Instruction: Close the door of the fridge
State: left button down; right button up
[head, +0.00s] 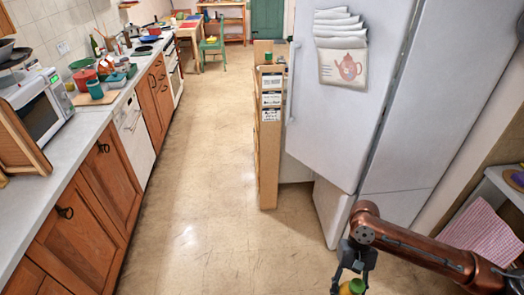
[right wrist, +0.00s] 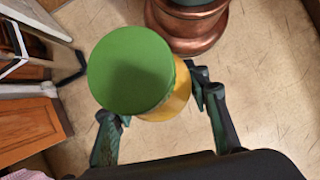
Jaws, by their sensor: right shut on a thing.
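The white fridge (head: 440,95) stands at the right of the head view. Its upper door (head: 335,130) is partly open and juts out to the left past the lower door (head: 330,208). A long handle (head: 292,82) runs along the upper door's left edge. My right gripper (head: 352,280) is low in front of the fridge, apart from the door. It is shut on a yellow jar with a green lid (right wrist: 130,70); the jar also shows at the bottom of the head view (head: 353,287). My left gripper is not in view.
A narrow wooden shelf unit (head: 268,150) stands just left of the fridge door. Paper pouches (head: 341,65) hang on the door. A counter with a microwave (head: 40,108) lines the left wall. The floor (head: 205,180) between is clear. A table with a checked cloth (head: 485,235) is at right.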

aim_at(332, 130)
jog(key=u, duration=0.6)
jog(key=i, duration=1.3)
jog(key=z, duration=1.15)
jog(key=i, duration=0.65)
jog(key=z, duration=0.7)
